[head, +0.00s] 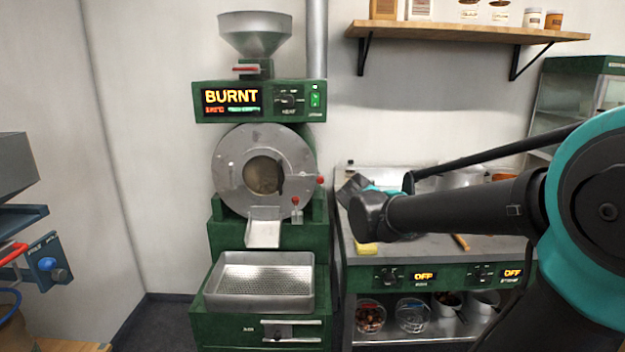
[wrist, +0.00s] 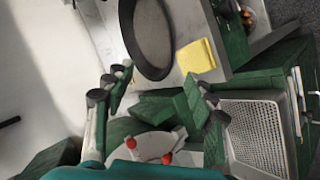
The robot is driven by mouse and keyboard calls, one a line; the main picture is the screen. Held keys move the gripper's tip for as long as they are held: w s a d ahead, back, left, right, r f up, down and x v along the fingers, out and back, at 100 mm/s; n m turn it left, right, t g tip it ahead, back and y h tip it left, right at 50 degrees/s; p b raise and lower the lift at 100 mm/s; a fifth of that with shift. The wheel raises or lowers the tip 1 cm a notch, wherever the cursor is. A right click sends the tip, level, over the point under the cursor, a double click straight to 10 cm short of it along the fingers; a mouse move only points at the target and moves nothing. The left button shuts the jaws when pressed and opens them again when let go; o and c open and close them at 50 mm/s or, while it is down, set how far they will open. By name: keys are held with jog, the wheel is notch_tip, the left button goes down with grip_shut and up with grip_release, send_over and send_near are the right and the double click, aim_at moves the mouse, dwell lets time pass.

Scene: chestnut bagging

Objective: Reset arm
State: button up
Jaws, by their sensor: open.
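My arm reaches in from the right in the head view, with its dark end above the counter. My gripper shows in the wrist view (wrist: 160,94) with its two fingers spread wide apart and nothing between them. In the head view the gripper is largely hidden behind the arm's end. The green roaster (head: 232,205) stands left of the arm, its display (head: 231,102) reading BURNT. Its round drum front (head: 232,160) has a dark window. Red knobs of the roaster show low in the wrist view (wrist: 167,158).
The roaster's perforated cooling tray (head: 262,275) looks empty. The counter (head: 445,248) holds a yellow sponge (head: 367,249) and, in the wrist view, a round dark pan (wrist: 127,28). Two counter displays read OFF. Bowls stand below. A wooden shelf (head: 455,32) hangs above. A blue-handled machine (head: 48,268) stands at left.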

jog(key=s+d+f+m+g+y, duration=0.1)
jog(key=s+f+m+g+y, duration=0.3)
jog(key=s+f+m, duration=0.5)
jog(key=s+f+g, duration=0.1)
jog(key=s+f, duration=1)
jog(key=s, duration=0.2)
jog(key=shift+s+f+y, duration=0.3)
jog(key=shift+f, duration=0.1)
